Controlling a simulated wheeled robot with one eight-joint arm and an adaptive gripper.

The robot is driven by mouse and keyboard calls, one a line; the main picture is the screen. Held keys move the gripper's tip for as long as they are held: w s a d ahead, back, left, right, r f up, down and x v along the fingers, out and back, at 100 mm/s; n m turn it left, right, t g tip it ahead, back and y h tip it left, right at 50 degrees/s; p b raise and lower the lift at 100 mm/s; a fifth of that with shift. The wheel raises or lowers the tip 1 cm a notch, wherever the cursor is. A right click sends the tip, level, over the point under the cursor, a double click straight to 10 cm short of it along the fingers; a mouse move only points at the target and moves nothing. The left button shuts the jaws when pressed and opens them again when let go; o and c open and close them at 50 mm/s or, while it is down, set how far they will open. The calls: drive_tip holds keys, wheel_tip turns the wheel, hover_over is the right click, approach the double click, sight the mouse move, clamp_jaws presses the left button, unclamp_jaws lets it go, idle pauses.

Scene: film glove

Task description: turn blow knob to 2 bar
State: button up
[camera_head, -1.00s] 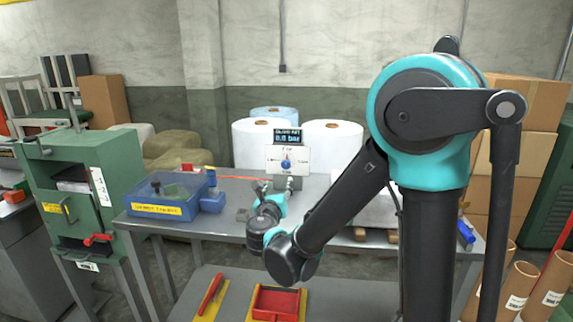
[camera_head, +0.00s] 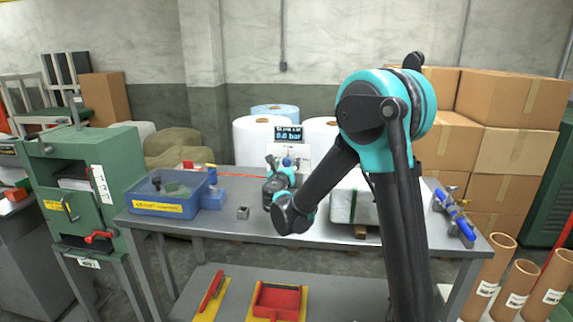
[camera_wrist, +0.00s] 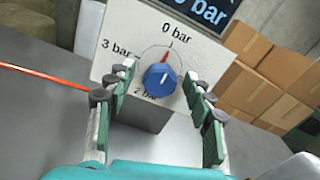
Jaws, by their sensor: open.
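The blue blow knob (camera_wrist: 160,79) is on a white panel (camera_wrist: 104,62), with its red pointer towards the "0 bar" mark. "3 bar" is at the left, and a partly hidden "2 bar" is below the knob. No mark shows clearly at the right, where a finger covers the dial. The display above (camera_head: 289,135) reads 0.0 bar in the head view. My gripper (camera_wrist: 157,90) is open, its green-padded fingers on both sides of the knob. I see no clear contact. In the head view my gripper (camera_head: 282,173) is right at the panel and partly covers it.
A blue bin (camera_head: 160,203) stands on the left of the table (camera_head: 335,228), with a small metal block (camera_head: 243,212) nearer the middle. Blue valve parts (camera_head: 455,217) lie at the right end. White rolls (camera_head: 252,140) stand behind. An orange line (camera_wrist: 40,75) runs left of the panel.

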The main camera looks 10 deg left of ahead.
drive_tip(key=shift+w, duration=0.25)
drive_tip(key=c, duration=1.2)
drive_tip(key=shift+m, duration=0.3)
